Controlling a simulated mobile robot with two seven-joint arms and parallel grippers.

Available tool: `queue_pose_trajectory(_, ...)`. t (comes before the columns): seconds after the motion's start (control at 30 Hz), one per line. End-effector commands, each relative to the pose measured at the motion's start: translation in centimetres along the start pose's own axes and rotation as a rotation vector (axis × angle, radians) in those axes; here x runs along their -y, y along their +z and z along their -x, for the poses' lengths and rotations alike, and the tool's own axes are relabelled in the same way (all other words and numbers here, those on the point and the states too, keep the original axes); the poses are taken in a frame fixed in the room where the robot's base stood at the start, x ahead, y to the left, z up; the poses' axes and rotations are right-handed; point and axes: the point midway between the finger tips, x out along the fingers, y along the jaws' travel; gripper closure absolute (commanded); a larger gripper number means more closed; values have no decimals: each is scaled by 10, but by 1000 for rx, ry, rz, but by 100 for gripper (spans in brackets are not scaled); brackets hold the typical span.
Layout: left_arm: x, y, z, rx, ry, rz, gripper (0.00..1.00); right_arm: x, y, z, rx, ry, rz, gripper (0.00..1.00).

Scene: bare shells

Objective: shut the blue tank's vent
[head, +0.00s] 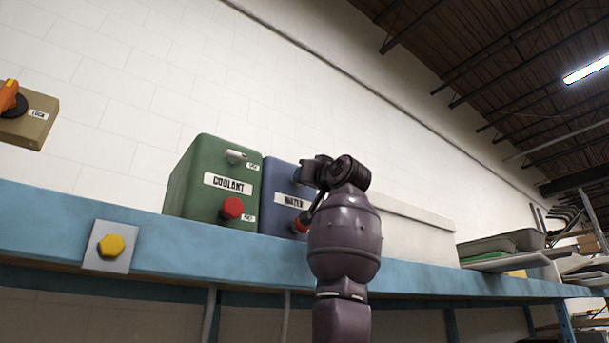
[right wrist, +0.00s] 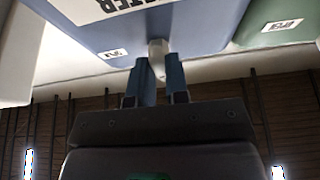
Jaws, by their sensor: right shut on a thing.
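The blue tank (head: 281,176), labelled WATER, stands on the shelf just right of the green COOLANT tank (head: 190,185). The blue tank (right wrist: 200,22) also fills the top of the right wrist view, upside down. Its pale grey vent knob (right wrist: 157,50) is between the blue fingers of my right gripper (right wrist: 160,70), which is shut on it. In the head view my right gripper (head: 312,172) is in front of the blue tank's upper front and hides the vent. A red knob (head: 302,222) low on the blue tank is partly hidden by my arm. My left gripper is not in view.
The green tank has its own grey vent (head: 236,156) and red knob (head: 232,208). A white box (head: 415,232) stands right of the blue tank. A yellow button (head: 110,245) is on the blue shelf edge (head: 200,250).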

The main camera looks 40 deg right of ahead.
Motion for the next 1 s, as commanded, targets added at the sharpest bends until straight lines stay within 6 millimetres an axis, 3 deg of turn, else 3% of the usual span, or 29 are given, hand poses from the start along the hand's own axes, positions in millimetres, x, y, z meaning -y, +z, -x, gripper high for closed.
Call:
queue_pose_trajectory(0.67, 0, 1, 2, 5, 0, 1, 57, -1, -6, 1, -14, -18, 53, 100)
queue_pose_trajectory(0.7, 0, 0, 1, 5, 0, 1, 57, -1, -6, 1, -14, -18, 53, 79)
queue_pose_trajectory(0.8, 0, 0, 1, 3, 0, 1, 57, -1, -5, 1, -11, -19, 52, 64)
queue_pose_trajectory(0.83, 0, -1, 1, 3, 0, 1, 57, -1, -4, 1, -10, -19, 52, 60)
queue_pose_trajectory(1.0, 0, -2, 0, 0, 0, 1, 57, -1, -3, 1, -7, -19, 51, 60)
